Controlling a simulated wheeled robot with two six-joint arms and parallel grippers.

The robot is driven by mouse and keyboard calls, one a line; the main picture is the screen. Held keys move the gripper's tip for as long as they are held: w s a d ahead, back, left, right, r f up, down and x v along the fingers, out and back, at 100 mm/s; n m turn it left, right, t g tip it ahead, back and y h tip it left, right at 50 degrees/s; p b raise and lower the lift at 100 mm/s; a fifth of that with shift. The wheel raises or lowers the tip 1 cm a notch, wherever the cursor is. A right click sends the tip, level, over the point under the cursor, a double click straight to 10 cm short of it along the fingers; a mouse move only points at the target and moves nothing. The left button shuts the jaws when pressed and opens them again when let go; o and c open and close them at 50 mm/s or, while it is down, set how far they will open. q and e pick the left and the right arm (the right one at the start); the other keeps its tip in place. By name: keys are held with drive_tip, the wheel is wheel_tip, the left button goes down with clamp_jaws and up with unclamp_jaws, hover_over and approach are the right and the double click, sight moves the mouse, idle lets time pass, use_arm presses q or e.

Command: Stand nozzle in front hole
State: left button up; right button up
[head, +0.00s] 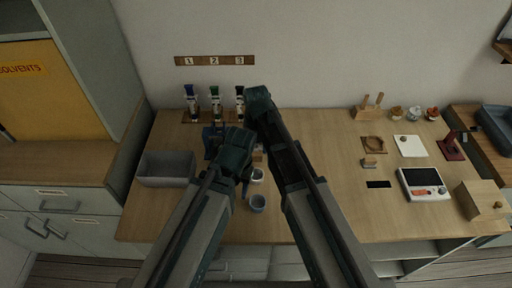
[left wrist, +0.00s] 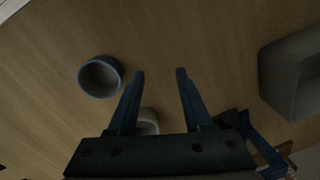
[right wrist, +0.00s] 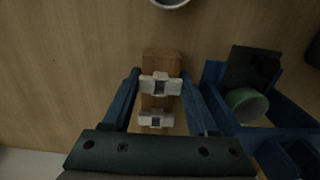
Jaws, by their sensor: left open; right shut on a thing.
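A small wooden stand (right wrist: 160,58) with two white winged nozzles is in the right wrist view. My right gripper (right wrist: 159,76) is shut on the nozzle nearer its fingertips (right wrist: 160,85), which is over the stand's front part. I cannot tell whether it is fully down in the front hole. The other nozzle (right wrist: 155,121) is at the back part. In the head view the stand (head: 258,157) is mostly hidden by my arms. My left gripper (left wrist: 160,75) is open and empty above the table.
A blue-rimmed cup (head: 257,202) and a white cup (head: 257,175) stand in front of the stand. A blue holder (right wrist: 225,82) with a green item is beside it. A grey bin (head: 168,180) is at left. Tubes (head: 215,103) stand behind. The front middle table is clear.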

idle(0.3)
drive_tip(key=o, duration=1.1)
drive_tip(key=shift+c, duration=0.2)
use_arm(q)
drive_tip(key=shift+r, duration=0.15)
use_arm(e)
drive_tip(key=shift+r, duration=0.15)
use_arm(q)
drive_tip(key=shift+r+p, duration=2.35)
drive_tip(key=shift+p, duration=0.2)
use_arm(e)
drive_tip(key=shift+r, duration=2.35)
use_arm(q)
wheel_tip(320, 180, up, 14)
drive_tip(key=p, duration=1.3)
drive_tip(key=shift+p, duration=0.4)
use_arm(e)
wheel_tip(320, 180, up, 14)
use_arm(q)
drive_tip(key=shift+f, duration=0.1)
use_arm(e)
drive_tip(key=shift+f, duration=0.15)
